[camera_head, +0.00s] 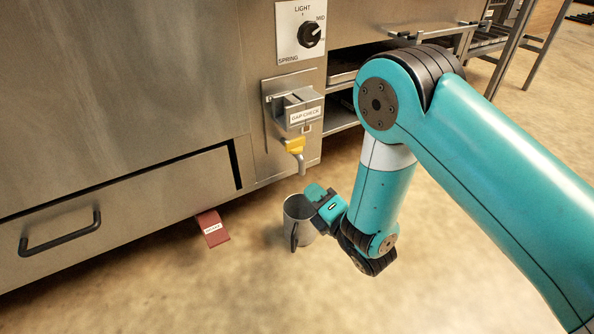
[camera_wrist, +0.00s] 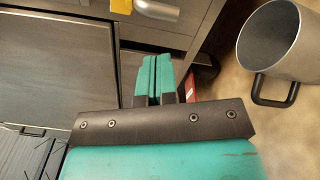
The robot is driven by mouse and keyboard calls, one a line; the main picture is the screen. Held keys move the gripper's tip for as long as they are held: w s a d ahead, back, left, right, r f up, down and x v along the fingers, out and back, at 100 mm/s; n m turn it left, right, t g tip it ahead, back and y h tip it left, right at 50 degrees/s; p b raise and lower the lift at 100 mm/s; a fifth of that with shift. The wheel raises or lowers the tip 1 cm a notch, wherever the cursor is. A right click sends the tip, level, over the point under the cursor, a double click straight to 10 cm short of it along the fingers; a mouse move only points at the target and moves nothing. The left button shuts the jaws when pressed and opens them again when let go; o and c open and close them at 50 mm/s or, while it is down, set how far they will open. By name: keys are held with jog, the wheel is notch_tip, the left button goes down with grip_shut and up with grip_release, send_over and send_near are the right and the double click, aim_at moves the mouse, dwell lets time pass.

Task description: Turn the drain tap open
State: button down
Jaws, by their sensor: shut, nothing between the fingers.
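The drain tap has a yellow handle (camera_head: 294,143) and a metal spout (camera_head: 301,166) pointing down, low on the machine's front under the GAP CHECK box. In the wrist view the yellow handle (camera_wrist: 121,6) and the spout (camera_wrist: 158,9) show at the top edge, partly cut off. My gripper (camera_head: 314,191) is below and slightly right of the tap in the head view, apart from it. Its teal fingers (camera_wrist: 152,62) are shut together and empty. Whether the handle is turned open is hard to tell; no flow shows.
A metal mug (camera_head: 297,212) with a dark handle stands on the floor below the tap, close beside my gripper; it also shows in the wrist view (camera_wrist: 290,55). A red pedal (camera_head: 212,229) sticks out under the machine. A dial (camera_head: 309,34) is above; a drawer handle (camera_head: 60,234) is left.

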jog(key=s+d+r+m+b, duration=0.3)
jog(key=s+r+m+b, duration=0.1)
jog(key=r+m, duration=0.15)
jog(key=p, duration=0.3)
send_near(292, 144)
jog(key=x, duration=0.4)
jog(key=a+p, duration=0.1)
jog(key=p, duration=0.1)
jog(key=w+p, duration=0.1)
jog(key=p, duration=0.2)
jog(key=shift+w+a+r+n+t+h, duration=0.25)
jog(key=shift+w+a+r+t+h, duration=0.05)
jog(key=shift+a+h, duration=0.1)
jog(key=p, duration=0.2)
jog(key=shift+w+a+f+p, duration=0.15)
jog(key=shift+w+a+p, duration=0.05)
jog(key=shift+w+p, duration=0.2)
jog(key=shift+f, duration=0.1)
jog(key=shift+w+a+f, duration=0.1)
